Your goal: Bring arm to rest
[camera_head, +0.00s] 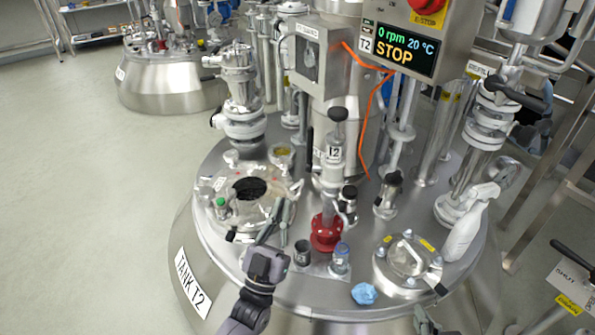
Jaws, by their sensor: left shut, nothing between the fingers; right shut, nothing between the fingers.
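My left arm comes in from the bottom edge. My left gripper (286,212) is shut and empty. It is over the lid of tank T2 (330,290), in front of and to the right of the open round port (250,189) with dark contents. Its fingers point away from me, left of the red flange (326,232). I cannot tell whether they touch anything. My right gripper (424,320) seems to show only in small part at the bottom edge, near the front rim of the tank; it is shut, with nothing visible in it.
On the lid stand a dark cup (302,253), a small bottle with a blue cap (341,258), a crumpled blue cloth (364,294), a round hatch (408,263) and a white spray bottle (467,228). The control box (405,45) reads STOP. Clear floor (90,190) lies left.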

